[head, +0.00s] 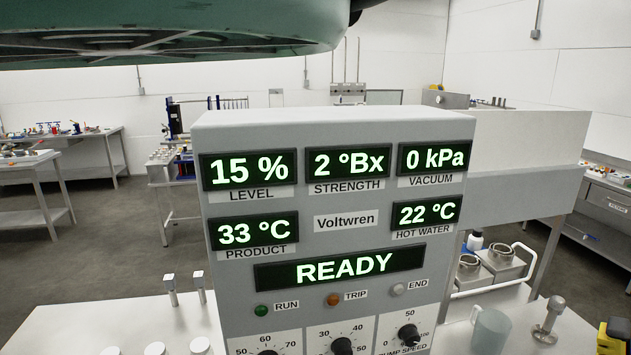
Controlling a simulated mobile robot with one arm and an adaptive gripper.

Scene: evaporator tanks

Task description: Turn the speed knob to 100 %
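The pump speed knob (408,334) is a small black dial at the bottom right of the grey control panel (400,272). Its scale shows 0 at the left, 50 at the top and 100 at the right. A small pale mark shows near its lower right edge, but I cannot tell its setting for sure. The status display (348,267) reads READY. My gripper is not in view.
Two other black knobs (342,346) (267,352) sit left of it, cut off by the lower edge. A clear jug (490,331) and a metal-stemmed item (549,320) stand right of the panel. A large green shape (190,30) covers the top left.

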